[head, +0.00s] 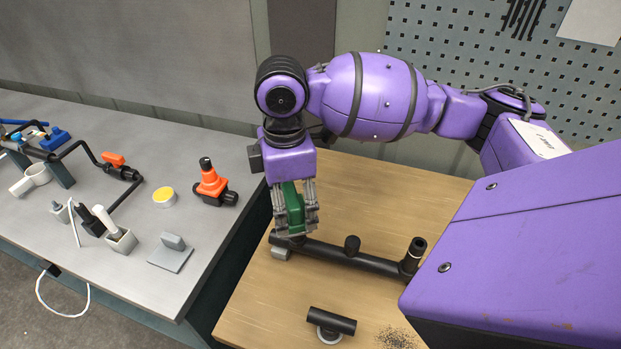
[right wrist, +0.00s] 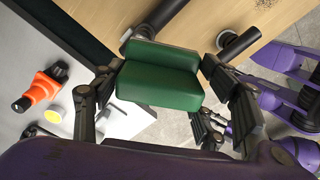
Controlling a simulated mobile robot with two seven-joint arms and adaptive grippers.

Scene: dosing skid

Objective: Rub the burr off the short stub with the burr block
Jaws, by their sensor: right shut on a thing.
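The burr block is green (head: 290,203), held upright between the fingers of my right gripper (head: 296,228). In the right wrist view the green block (right wrist: 160,77) fills the space between the fingers. A black pipe (head: 325,250) lies on the wooden table below. The short stub (head: 352,244) rises from its middle, and a taller stub (head: 413,254) stands near its right end. The block is over the pipe's left end, left of the short stub and apart from it. Whether it touches the pipe is unclear. No burr can be made out.
A loose black pipe piece (head: 332,321) with a pale ring lies in front, beside dark specks (head: 397,338). The grey bench (head: 205,265) at left carries an orange-topped valve (head: 211,180), a yellow-topped tin (head: 164,196) and other fittings. Bare wood lies behind the pipe.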

